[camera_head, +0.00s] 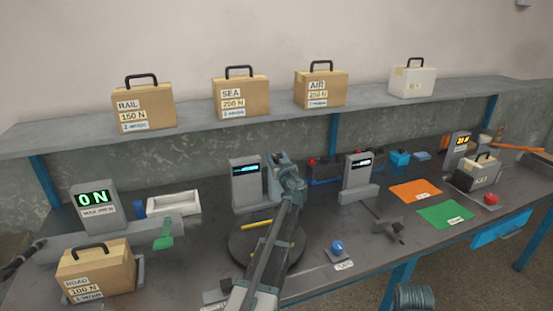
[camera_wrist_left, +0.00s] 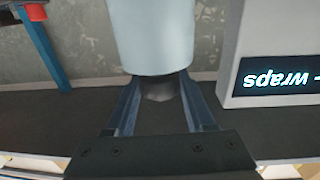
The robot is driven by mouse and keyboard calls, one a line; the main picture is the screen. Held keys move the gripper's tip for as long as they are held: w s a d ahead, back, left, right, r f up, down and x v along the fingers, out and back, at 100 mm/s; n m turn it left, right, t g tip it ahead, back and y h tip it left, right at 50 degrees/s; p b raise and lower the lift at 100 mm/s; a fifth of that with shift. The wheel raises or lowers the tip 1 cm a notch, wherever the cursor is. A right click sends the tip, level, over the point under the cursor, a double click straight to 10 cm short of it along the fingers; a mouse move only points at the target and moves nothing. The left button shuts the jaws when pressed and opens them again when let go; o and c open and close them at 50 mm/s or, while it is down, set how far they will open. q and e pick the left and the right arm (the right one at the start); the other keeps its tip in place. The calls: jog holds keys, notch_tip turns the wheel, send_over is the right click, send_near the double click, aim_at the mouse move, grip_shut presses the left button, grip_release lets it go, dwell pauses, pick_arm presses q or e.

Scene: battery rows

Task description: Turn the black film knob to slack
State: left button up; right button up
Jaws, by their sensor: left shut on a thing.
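The black film knob (camera_wrist_left: 160,88) shows in the left wrist view, just below a pale blue-grey cylinder (camera_wrist_left: 153,35). My left gripper (camera_wrist_left: 160,101) is shut on the knob, with one finger on each side of it. In the head view my left gripper (camera_head: 287,166) is at a grey post behind the dark round turntable (camera_head: 238,246), and the knob is hidden there. I cannot read the knob's marks or setting. My right gripper is not in view.
A display post (camera_head: 246,180) stands just left of the gripper; it also shows upside down in the wrist view (camera_wrist_left: 275,84), reading "wraps". Another display post (camera_head: 357,171) stands to the right. A ROAD box (camera_head: 98,270) is at front left. Orange (camera_head: 415,190) and green (camera_head: 446,214) mats lie right.

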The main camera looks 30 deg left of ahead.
pick_arm(q)
grip_shut()
jog(key=shift+g, duration=0.3)
jog(key=n+g+y, duration=0.2)
jog(key=g, duration=0.1)
jog(key=n+g+y, duration=0.1)
jog(key=shift+w+n, duration=0.3)
jog(key=shift+n, duration=0.1)
jog(key=n+g+y, duration=0.1)
jog(key=n+g, duration=0.2)
jog(key=g, duration=0.2)
jog(key=n+g+y, duration=0.1)
jog(key=n+g, duration=0.2)
jog(key=g, duration=0.1)
jog(key=shift+g, duration=0.4)
jog(key=shift+s+n+g+h, duration=0.1)
jog(key=shift+n+g+h, duration=0.3)
jog(key=shift+n+g, duration=0.85)
jog(key=shift+s+n+g+h, duration=0.1)
jog(key=shift+n+g+h, duration=0.5)
jog(key=shift+g, duration=1.05)
jog(key=shift+s+n+g, duration=0.1)
jog(key=shift+n+g, duration=0.2)
jog(key=shift+n, duration=0.05)
